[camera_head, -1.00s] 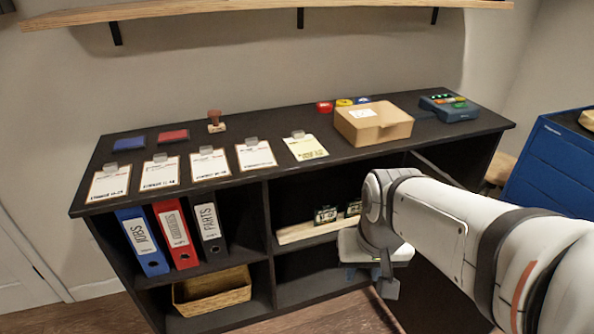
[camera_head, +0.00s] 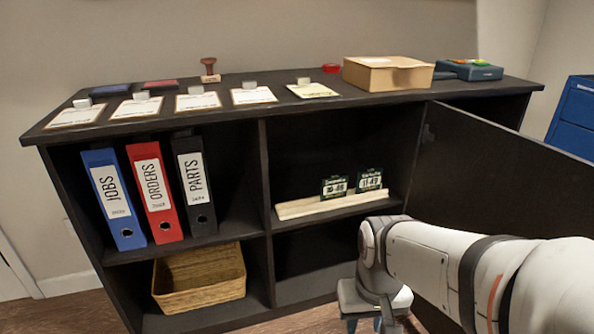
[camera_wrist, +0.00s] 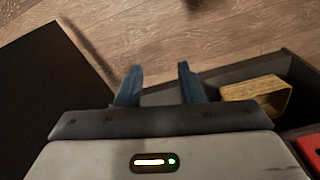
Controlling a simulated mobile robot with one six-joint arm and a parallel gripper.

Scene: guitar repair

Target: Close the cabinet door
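The black cabinet (camera_head: 264,180) stands ahead in the head view. Its door (camera_head: 490,175) is hinged at the right part of the front and stands open, swung out toward me on the right. In the wrist view, a dark flat panel (camera_wrist: 45,95) at the left looks like the door. My gripper (camera_wrist: 157,78) has two blue fingers spread apart with nothing between them, above the wooden floor. In the head view my gripper is low in front of the cabinet, left of the door, with its fingers mostly cut off by the bottom edge. I see no contact with the door.
Binders (camera_head: 155,192) and a wicker basket (camera_head: 200,278) fill the left compartments. A wooden strip with small signs (camera_head: 333,203) is on the middle shelf. A cardboard box (camera_head: 388,73) and papers lie on top. A blue cabinet (camera_head: 577,118) stands right.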

